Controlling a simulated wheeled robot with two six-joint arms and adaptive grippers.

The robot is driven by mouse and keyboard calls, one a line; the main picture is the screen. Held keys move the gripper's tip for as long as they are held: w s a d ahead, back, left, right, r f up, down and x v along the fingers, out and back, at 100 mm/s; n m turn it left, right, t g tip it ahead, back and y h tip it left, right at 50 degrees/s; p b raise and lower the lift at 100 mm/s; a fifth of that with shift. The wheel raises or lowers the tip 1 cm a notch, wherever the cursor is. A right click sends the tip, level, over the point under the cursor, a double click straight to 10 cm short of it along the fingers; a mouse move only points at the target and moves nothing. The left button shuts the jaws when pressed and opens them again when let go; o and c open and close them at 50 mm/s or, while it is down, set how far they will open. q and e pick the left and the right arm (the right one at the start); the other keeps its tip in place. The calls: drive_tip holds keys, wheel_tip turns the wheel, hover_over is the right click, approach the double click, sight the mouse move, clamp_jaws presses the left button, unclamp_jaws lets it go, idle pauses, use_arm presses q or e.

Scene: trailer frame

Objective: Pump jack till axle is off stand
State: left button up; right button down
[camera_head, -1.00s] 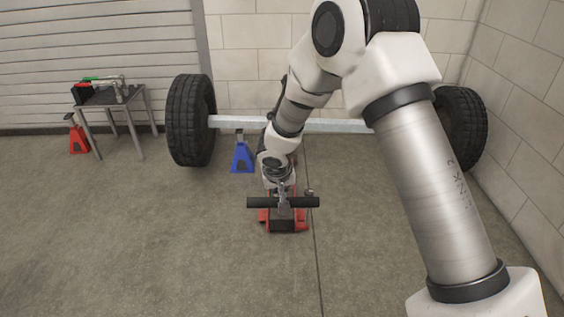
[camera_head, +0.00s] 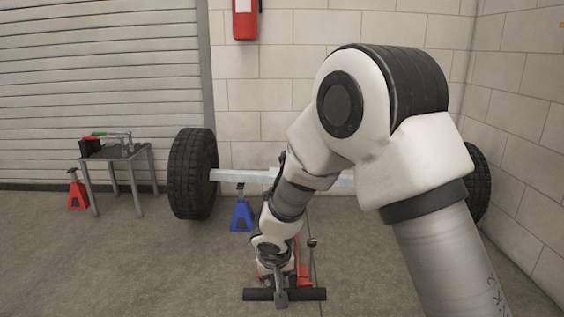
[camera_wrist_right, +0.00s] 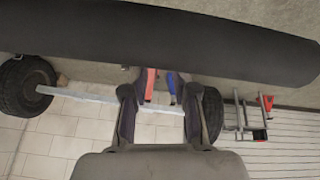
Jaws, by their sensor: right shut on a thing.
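The jack's black crossbar handle (camera_head: 310,294) lies level at the bottom of the head view. It also spans the top of the right wrist view (camera_wrist_right: 230,42). My right gripper (camera_head: 280,297) is shut on the middle of the handle. Its two fingers (camera_wrist_right: 160,100) show in the wrist view. The red jack (camera_head: 304,268) is mostly hidden behind my right arm. The grey axle (camera_head: 240,176) runs between two black tires (camera_head: 193,173). A blue stand (camera_head: 241,214) is under the axle's left part; I cannot tell whether they touch. My left gripper is out of view.
A small metal table (camera_head: 117,154) with tools stands at the left, with a red stand (camera_head: 77,194) beside it. A red fire extinguisher (camera_head: 245,20) hangs on the block wall. The floor (camera_head: 140,270) at the front left is clear.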

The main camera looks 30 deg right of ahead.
drive_tip(key=shift+g, duration=0.5)
drive_tip(key=s+f, duration=0.3)
drive_tip(key=shift+f, duration=0.15)
drive_tip(key=w+r+t+p, duration=0.1)
drive_tip(key=w+r+p, duration=0.4)
drive_tip(key=r, duration=0.2)
drive_tip(key=s+a+f+p+v, duration=0.1)
drive_tip(key=p+v, duration=0.3)
drive_tip(key=v, duration=0.5)
drive_tip(key=shift+s, duration=0.3)
